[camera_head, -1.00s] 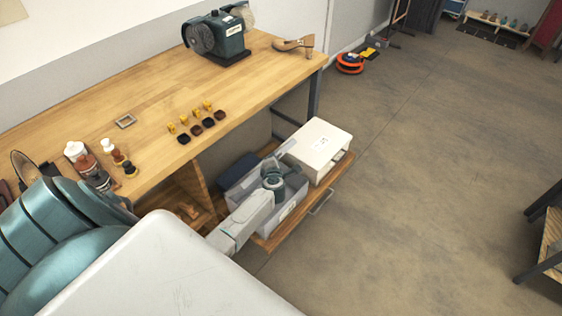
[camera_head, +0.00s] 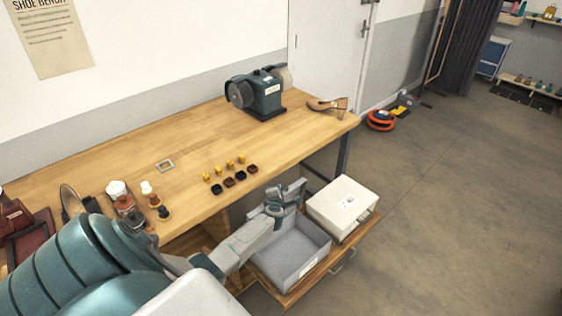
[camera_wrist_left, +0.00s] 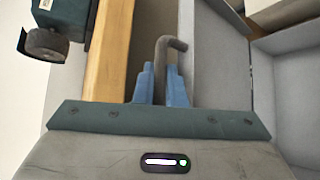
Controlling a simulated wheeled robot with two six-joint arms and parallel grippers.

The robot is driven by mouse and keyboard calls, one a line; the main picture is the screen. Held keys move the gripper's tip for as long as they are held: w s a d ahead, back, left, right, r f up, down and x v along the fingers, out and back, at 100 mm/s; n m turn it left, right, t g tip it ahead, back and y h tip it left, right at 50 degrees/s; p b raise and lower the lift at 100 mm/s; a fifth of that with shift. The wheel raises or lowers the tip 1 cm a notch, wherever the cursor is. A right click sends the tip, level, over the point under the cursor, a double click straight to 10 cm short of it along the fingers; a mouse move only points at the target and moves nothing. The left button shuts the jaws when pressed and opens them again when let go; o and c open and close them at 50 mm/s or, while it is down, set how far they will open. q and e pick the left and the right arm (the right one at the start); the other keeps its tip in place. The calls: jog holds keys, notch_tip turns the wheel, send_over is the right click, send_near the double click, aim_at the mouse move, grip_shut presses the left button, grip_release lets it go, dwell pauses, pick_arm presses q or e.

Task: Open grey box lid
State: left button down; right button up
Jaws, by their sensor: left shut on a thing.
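The grey box (camera_head: 312,266) sits in the pulled-out drawer below the workbench, and its empty inside shows from above. My left gripper (camera_head: 285,193) is over the back of the box, near the bench edge. In the left wrist view its blue fingers (camera_wrist_left: 162,84) are shut on a bent grey handle (camera_wrist_left: 174,44). A grey panel (camera_wrist_left: 222,50), which looks like the raised lid, lies beside the fingers. The box wall (camera_wrist_left: 295,75) shows at the right. In the head view the lid is hard to separate from my gripper. My right gripper is not in view.
A white box (camera_head: 343,207) stands in the drawer (camera_head: 305,287), right of the grey box. The wooden workbench (camera_head: 130,155) overhangs behind my gripper, with a grinder (camera_head: 258,93), small bottles and several small jars on it.

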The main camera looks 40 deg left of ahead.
pick_arm(q)
jog(key=c, duration=1.8)
grip_release()
jog(key=shift+o, duration=0.2)
jog(key=p+v, duration=0.2)
jog(key=v, duration=0.8)
jog(key=shift+s+d+r+p, duration=0.15)
jog(key=shift+s+d+p, duration=0.1)
jog(key=shift+p, duration=0.15)
